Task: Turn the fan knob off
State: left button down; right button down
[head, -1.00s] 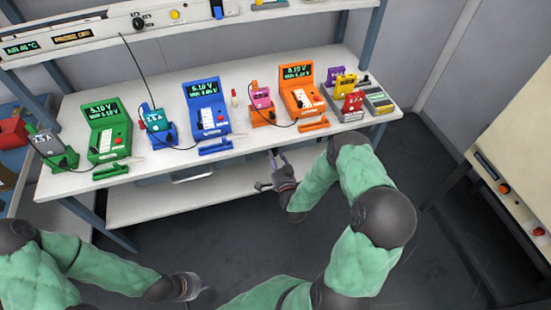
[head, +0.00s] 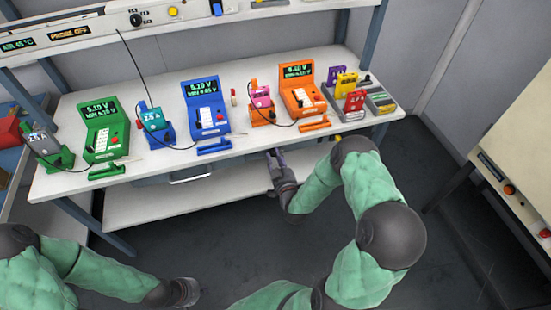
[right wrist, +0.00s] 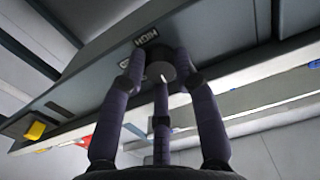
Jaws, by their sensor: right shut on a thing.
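A round dark knob (right wrist: 160,71) with a white mark shows in the right wrist view. It sits on a grey panel under the bench's front edge, and a "HIGH" label (right wrist: 146,37) is printed beside it. A second label next to it is partly covered by a finger. My right gripper (right wrist: 163,82) is shut on the knob, its dark fingers around it. In the head view my right gripper (head: 272,157) is at the bench's front edge, and the knob is hidden there. My left gripper (head: 188,291) hangs low at the bottom left, away from the bench; its fingers are unclear.
The white bench (head: 165,172) carries green (head: 105,135), blue (head: 207,108) and orange (head: 303,92) testers with cables. A yellow button (right wrist: 35,131) is on the same panel as the knob. A shelf above has another dark knob (head: 136,19). The floor in front is clear.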

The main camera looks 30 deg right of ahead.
jog(key=shift+s+a+f+n, duration=0.15)
jog(key=shift+f+n, duration=0.15)
jog(key=shift+n, duration=0.3)
jog(key=c, duration=1.2)
grip_release()
jog(key=shift+r, duration=0.1)
jog(key=v, duration=1.1)
jog(key=shift+s, duration=0.4)
jog(key=shift+a, duration=0.1)
